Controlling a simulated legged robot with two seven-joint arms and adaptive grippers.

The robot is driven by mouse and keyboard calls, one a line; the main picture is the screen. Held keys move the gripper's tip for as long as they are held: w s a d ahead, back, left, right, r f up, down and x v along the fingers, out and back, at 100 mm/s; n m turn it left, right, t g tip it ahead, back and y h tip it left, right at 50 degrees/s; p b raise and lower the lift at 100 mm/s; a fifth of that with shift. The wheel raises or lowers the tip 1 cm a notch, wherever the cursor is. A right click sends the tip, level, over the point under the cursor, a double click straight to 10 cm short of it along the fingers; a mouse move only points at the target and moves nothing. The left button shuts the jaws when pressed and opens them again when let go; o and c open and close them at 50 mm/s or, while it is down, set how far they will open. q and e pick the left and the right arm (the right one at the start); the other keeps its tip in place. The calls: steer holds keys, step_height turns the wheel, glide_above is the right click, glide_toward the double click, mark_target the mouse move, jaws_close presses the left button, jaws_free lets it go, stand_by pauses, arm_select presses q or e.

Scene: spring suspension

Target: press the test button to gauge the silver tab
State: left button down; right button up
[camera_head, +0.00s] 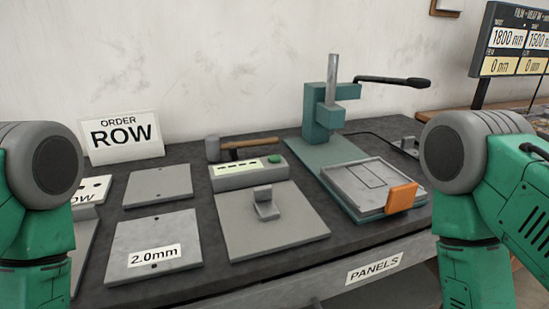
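A green button (275,159) sits on top of a low grey box (236,180) at the middle of the bench. The box has a pale display strip on its top. In front of it lies a flat grey plate (295,237). A small silver bent tab (266,208) stands on that plate, upright at its back and with a foot toward the front. I cannot tell what holds it to the plate. Green links of my arms show at the left and right edges. Neither gripper is in view.
A green press (322,115) with a black lever stands behind a tray (392,173) with an orange block (401,197). A hammer (245,146) lies behind the grey box. Left are flat plates, one marked 2.0mm (153,255), and an ORDER ROW sign (123,134).

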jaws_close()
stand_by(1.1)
